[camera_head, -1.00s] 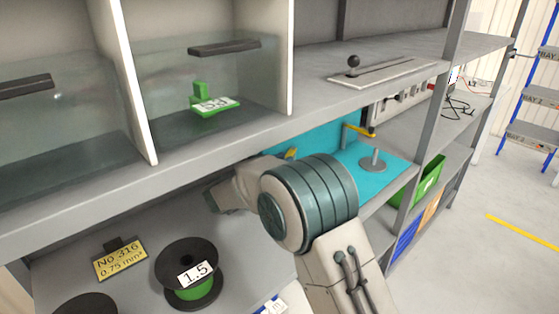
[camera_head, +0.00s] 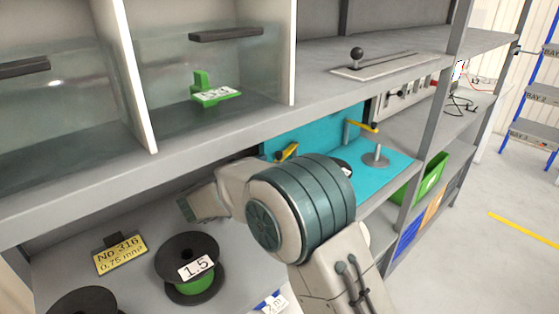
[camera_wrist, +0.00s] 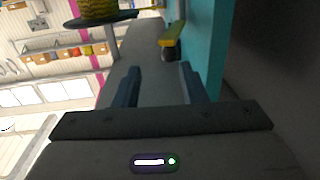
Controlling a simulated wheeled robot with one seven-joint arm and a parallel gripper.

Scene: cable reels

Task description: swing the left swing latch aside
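The left swing latch (camera_head: 287,152) is a small yellow bar with a dark part, against the cyan panel at the back of the lower bay. My arm partly covers the area below it. The other yellow latch (camera_head: 362,126) sits on a post to its right. In the wrist view, a yellow latch bar (camera_wrist: 172,36) with a dark end shows beside a cyan edge, ahead of my fingers; I cannot tell which latch it is. My gripper (camera_wrist: 159,84) is open and empty, its two fingers apart and not visibly touching the latch. My arm hides the fingers in the head view.
A grey spindle on a round base (camera_head: 375,158) stands on the cyan floor. A black reel with green cable (camera_head: 190,278) and a yellow label plate (camera_head: 121,256) are at lower left. The shelf edge (camera_head: 200,160) runs above my arm. A green crate (camera_head: 430,178) is at right.

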